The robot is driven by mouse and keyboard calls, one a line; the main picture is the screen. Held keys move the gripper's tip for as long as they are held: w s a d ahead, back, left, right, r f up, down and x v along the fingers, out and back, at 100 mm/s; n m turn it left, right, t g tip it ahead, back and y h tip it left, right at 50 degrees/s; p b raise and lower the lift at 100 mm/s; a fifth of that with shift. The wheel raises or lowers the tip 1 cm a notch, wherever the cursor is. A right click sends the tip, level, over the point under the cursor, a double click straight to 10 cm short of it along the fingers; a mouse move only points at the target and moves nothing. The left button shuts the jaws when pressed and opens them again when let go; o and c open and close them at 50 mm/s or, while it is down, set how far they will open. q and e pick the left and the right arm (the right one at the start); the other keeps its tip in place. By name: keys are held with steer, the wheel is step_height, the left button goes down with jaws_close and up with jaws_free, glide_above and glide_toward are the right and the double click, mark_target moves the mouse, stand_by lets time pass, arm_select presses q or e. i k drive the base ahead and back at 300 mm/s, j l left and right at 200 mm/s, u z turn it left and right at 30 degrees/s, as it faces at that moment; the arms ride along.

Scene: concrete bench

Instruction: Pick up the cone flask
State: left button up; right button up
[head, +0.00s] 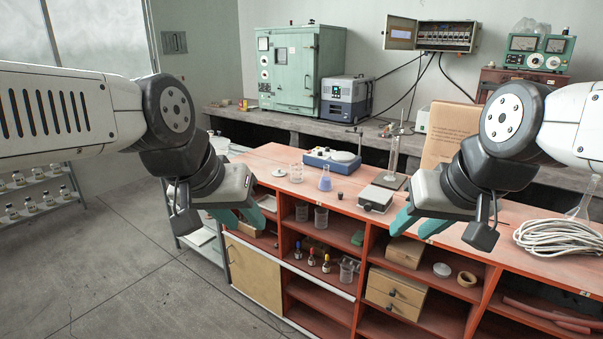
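The cone flask (325,182) stands upright on the red-orange bench top, with blue-violet liquid in its lower part and a clear narrow neck. It is in front of a blue and white device, between my two grippers and farther back than both. My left gripper (241,217), with teal fingers, is at the bench's left front edge, apart from the flask; its fingers look parted and empty. My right gripper (418,222) is over the front edge to the right of the flask; its teal fingers are apart with nothing between them.
Coiled white cable (558,238) lies at right. Open shelves are below.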

mark_target(325, 185)
steer(key=i+l+u, duration=0.15)
steer(key=u, duration=0.25)
steer(key=i+l+u, duration=0.3)
steer(key=u, duration=0.15)
steer(key=i+l+u, duration=0.15)
steer(key=l+u, duration=0.25)
steer(key=j, duration=0.1)
